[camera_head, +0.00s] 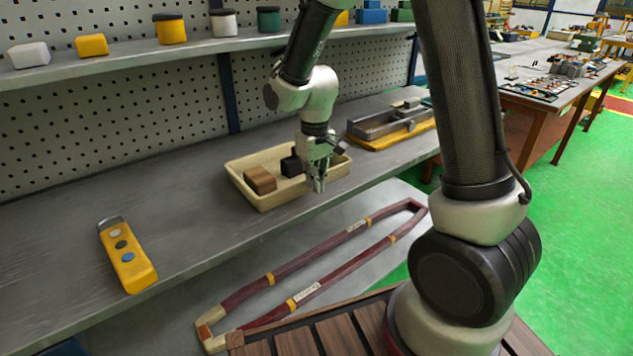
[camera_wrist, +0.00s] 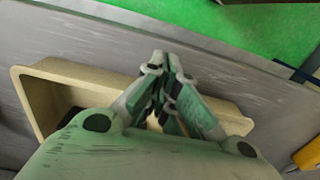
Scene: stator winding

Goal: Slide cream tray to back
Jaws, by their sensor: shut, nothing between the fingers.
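The cream tray (camera_head: 262,202) stands on the grey bench near its front edge in the head view. It holds a brown wooden block (camera_head: 260,180) and a dark block (camera_head: 291,164). My gripper (camera_head: 319,187) points down at the tray's front right side, its fingertips close to the front wall. I cannot tell whether they touch it. In the wrist view the fingertips (camera_wrist: 165,62) are together with nothing between them, over or just past the long wall of the tray (camera_wrist: 90,75). My gripper's body hides much of the tray there.
A yellow pendant (camera_head: 127,257) lies on the bench at the left. A grey vise on a yellow base (camera_head: 400,137) stands right of the tray. A maroon coil (camera_head: 330,265) lies below the bench's front edge. The bench behind the tray is clear up to the pegboard (camera_head: 150,110).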

